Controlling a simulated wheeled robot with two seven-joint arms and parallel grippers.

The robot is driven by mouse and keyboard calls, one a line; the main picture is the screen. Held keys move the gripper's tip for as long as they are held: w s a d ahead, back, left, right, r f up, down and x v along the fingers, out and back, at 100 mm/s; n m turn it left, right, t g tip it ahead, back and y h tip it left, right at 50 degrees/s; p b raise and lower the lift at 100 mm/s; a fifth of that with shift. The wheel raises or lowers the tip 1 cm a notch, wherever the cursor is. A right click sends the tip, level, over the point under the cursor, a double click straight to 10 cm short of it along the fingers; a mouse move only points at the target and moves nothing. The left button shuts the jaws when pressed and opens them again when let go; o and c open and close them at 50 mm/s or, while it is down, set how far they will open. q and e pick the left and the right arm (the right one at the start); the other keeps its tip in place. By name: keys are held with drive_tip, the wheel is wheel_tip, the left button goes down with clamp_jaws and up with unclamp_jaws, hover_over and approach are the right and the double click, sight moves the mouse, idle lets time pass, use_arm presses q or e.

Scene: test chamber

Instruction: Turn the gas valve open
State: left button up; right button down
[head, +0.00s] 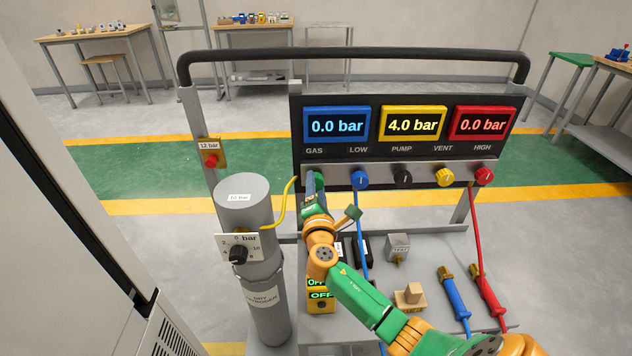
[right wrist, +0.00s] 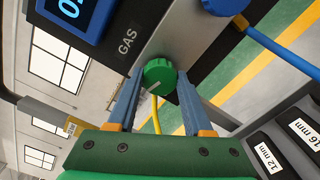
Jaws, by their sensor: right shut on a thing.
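The gas valve is a round green knob (right wrist: 159,75) below the GAS label in the right wrist view, with a pale pointer line on its face. My right gripper (right wrist: 158,84) is shut on it, one blue finger on each side. In the head view my right gripper (head: 317,184) is at the left end of the knob row and mostly hides the gas knob. The blue display (head: 337,125) above GAS reads 0.0 bar. My left gripper is not in view.
Blue LOW (head: 360,179), black PUMP (head: 403,179), yellow VENT (head: 445,177) and red HIGH (head: 485,176) knobs sit to the right. A grey gas cylinder (head: 244,205) with a yellow hose (head: 284,210) stands left of my arm. Blue (head: 361,230) and red (head: 476,225) hoses hang from the panel.

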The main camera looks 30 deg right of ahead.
drive_tip(key=shift+r+n+p, duration=0.2)
drive_tip(key=shift+n+p, duration=0.45)
drive_tip(key=shift+n, duration=0.85)
drive_tip(key=shift+c, duration=1.5)
unclamp_jaws()
drive_tip(key=shift+f, duration=0.1)
drive_tip(key=v, duration=0.7)
